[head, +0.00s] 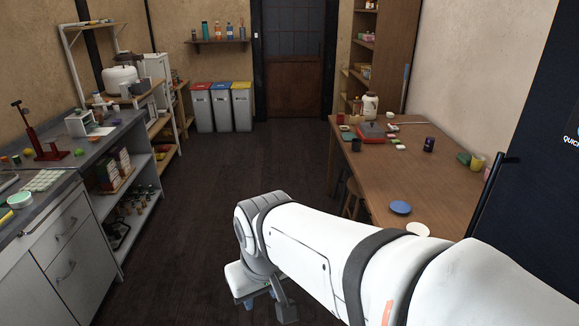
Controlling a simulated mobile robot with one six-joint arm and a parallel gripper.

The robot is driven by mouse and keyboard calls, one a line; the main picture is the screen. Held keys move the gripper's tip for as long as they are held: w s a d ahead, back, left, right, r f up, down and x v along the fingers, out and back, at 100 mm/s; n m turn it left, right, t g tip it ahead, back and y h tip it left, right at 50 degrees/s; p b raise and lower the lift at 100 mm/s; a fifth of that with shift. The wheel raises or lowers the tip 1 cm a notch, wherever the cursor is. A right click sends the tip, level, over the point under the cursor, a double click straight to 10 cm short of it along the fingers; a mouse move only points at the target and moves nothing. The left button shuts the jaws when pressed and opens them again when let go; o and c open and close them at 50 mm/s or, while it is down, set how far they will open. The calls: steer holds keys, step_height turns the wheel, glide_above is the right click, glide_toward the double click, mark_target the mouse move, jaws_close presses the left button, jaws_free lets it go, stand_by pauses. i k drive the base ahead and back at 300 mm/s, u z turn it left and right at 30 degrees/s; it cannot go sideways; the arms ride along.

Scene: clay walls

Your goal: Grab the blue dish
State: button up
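The blue dish (400,207) is a small round dish lying flat on the wooden table (375,177) at the right, near the table's left edge. Nothing is seen touching it. My white arm reaches in from the lower right, in front of the near part of the table. The end of my arm with my gripper (268,300) hangs low over the floor, to the left of the table and apart from the dish. Its fingers are small and partly hidden, so I cannot tell whether they are open or shut.
A white dish (418,229) lies just nearer than the blue one, partly hidden by my arm. A dark panel (530,170) stands at the right. The middle floor is clear.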

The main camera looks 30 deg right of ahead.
mark_target(399, 206)
steer(key=i, duration=2.3)
steer(key=z, duration=3.2)
steer(key=i, duration=1)
steer(key=z, duration=0.05)
